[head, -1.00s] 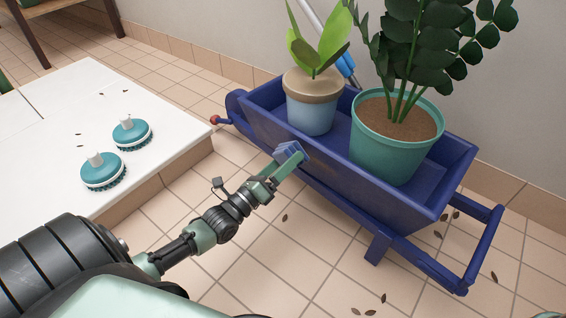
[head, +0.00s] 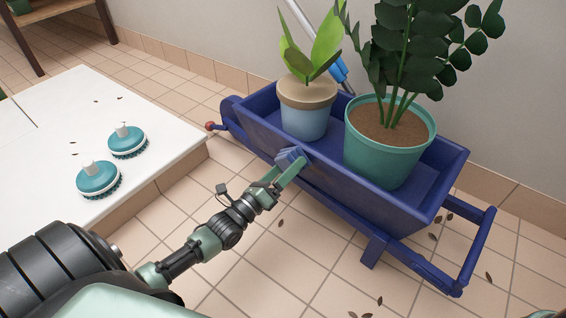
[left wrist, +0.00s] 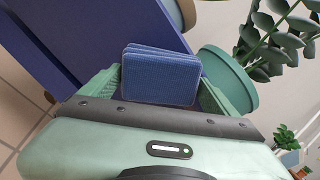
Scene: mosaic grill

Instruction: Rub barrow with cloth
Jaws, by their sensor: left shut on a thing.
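The blue barrow (head: 400,200) stands on the tiled floor and holds two potted plants. Its side also fills the upper left of the left wrist view (left wrist: 90,35). My left gripper (head: 290,166) is shut on the folded blue cloth (left wrist: 160,78), between its two green fingers. In the head view the cloth (head: 290,157) is at the barrow's near side wall, left of the green pot. It looks to be against the wall, but exact contact is hidden. Dark smudges show on that wall.
A small plant in a blue and beige pot (head: 304,108) and a large plant in a green pot (head: 388,145) stand in the barrow. Two teal brushes (head: 127,142) (head: 98,180) lie on a white platform (head: 50,130) at left. Dry leaves (head: 367,313) lie on the floor.

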